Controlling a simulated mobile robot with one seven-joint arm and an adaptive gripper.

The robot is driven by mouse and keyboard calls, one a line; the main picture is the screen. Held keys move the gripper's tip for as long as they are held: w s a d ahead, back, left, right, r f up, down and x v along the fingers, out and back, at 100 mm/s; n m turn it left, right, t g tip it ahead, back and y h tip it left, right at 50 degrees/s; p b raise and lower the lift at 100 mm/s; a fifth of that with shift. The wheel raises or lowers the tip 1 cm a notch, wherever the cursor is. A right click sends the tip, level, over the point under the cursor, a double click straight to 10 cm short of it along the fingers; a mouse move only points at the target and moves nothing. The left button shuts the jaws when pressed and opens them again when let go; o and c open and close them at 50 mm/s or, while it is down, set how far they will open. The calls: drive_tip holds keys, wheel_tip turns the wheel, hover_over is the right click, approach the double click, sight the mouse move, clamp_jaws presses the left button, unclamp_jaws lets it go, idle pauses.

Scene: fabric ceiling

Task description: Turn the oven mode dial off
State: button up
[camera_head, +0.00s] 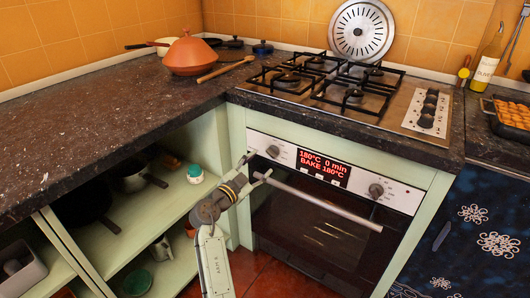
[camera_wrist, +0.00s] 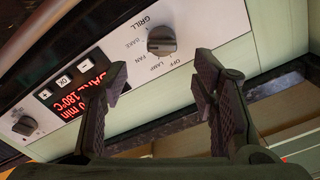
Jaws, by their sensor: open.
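The oven mode dial (camera_wrist: 161,41) is a dark round knob on the oven's silver panel, with OFF, LAMP, FAN, BAKE and GRILL printed around it, upside down in the wrist view. It also shows at the panel's left end in the head view (camera_head: 273,151). The mark it points to is too small to tell. My gripper (camera_wrist: 160,82) is open and empty. Its fingertips point towards the panel, with the dial between and beyond them, apparently not touching. In the head view my gripper (camera_head: 257,167) is just left of the dial. The red display (camera_head: 323,168) reads BAKE 180°C.
A second dial (camera_head: 376,190) sits at the panel's right. The long oven door handle (camera_head: 318,200) runs just below the panel. The gas hob (camera_head: 330,85) and dark countertop (camera_head: 110,105) lie above. Open green shelves (camera_head: 165,205) hold pots at left.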

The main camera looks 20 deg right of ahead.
sight(270, 154)
drive_tip(key=p+x, duration=0.1)
drive_tip(key=x, duration=0.6)
drive_tip(key=shift+w+a, duration=0.1)
drive_tip(key=shift+c, duration=0.5)
drive_tip(key=c, duration=1.1)
